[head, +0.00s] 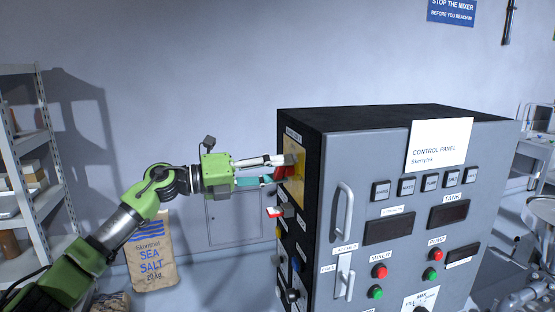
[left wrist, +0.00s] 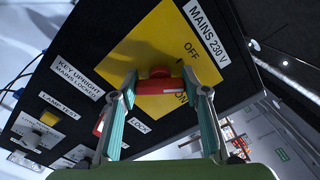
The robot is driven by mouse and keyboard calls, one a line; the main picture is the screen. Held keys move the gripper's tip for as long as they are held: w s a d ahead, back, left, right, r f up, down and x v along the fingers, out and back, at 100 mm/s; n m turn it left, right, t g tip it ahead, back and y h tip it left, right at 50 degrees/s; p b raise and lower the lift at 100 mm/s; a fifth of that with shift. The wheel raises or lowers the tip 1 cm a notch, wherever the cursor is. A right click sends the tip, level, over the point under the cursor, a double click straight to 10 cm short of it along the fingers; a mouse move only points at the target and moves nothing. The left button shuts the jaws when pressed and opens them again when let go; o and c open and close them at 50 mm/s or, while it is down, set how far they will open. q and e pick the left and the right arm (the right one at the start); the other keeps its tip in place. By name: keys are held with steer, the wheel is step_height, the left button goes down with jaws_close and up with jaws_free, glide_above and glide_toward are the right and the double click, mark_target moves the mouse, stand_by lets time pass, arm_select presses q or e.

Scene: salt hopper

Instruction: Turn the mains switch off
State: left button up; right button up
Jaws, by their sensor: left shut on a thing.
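The mains switch is a red handle (left wrist: 160,87) on a yellow plate (left wrist: 140,45) under the label MAINS 230 V. In the left wrist view the handle lies crosswise between the fingers, with the word OFF above it and ON partly hidden just below it. In the head view the yellow plate (head: 300,178) is on the dark left side of the control cabinet (head: 380,150). My left gripper (head: 284,168) reaches it from the left and is shut on the red handle (head: 282,172). My right gripper is not in view.
Below the plate, the same side has a red key-like part (head: 274,212), several buttons and labels. The cabinet front has a pull handle (head: 344,211), displays and buttons. A salt sack (head: 152,262) stands by the wall, with shelves (head: 40,170) at the left.

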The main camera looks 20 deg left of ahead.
arm_select(q)
steer(key=n+p, duration=0.4)
steer(key=shift+r, duration=0.15)
steer(key=shift+f+n+p, duration=0.2)
steer(key=shift+n+p, duration=1.05)
steer(key=shift+n, duration=0.25)
steer(key=o, duration=1.1)
steer(key=shift+w, duration=0.1)
steer(key=shift+a+f, duration=0.1)
steer(key=shift+a, duration=0.05)
steer(key=v, duration=1.1)
steer(key=shift+s+a, duration=0.25)
steer(key=shift+s, duration=0.05)
